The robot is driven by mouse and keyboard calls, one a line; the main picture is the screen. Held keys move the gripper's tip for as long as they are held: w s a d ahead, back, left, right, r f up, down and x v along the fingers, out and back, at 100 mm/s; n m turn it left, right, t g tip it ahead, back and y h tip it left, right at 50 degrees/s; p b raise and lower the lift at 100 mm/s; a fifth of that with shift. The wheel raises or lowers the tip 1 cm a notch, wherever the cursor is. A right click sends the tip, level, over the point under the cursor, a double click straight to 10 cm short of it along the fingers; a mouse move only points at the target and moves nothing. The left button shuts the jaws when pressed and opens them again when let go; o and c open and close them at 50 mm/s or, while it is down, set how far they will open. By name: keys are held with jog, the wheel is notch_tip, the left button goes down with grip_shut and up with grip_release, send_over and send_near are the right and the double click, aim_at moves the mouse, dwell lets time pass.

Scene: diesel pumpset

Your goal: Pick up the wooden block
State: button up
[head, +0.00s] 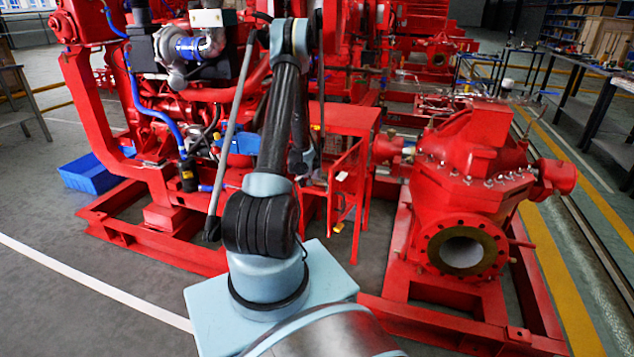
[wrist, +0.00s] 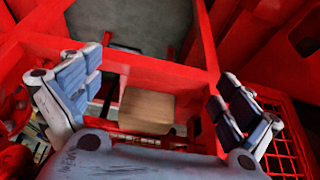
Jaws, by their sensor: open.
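The wooden block (wrist: 147,110) is a small brown box in the middle of the wrist view, resting against or on red metal framing. I cannot tell exactly what supports it. My gripper (wrist: 160,75) is open, with one grey-blue padded finger to the left of the block and one to the right. The block appears between the fingers in the picture, with visible gaps on both sides, and neither finger touches it. How far it lies from the fingertips is unclear. In the head view I cannot make out the block, and my arm hides much of the gripper.
Red frame beams (wrist: 200,50) cross close around the fingers, and a red mesh panel (wrist: 285,145) is near the right finger. In the head view, a red engine (head: 185,110), a red stand (head: 345,118) and a red pump (head: 465,180) crowd the arm. Grey floor is open at lower left.

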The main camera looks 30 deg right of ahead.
jog(key=w+d, duration=0.2)
jog(key=d, duration=0.1)
jog(key=w+d, duration=0.6)
jog(key=shift+d+f, duration=0.15)
jog(key=shift+f, duration=0.25)
jog(key=shift+w+d+f, duration=0.1)
jog(key=shift+w+f, duration=0.05)
jog(key=shift+f, duration=0.25)
jog(key=c, duration=1.2)
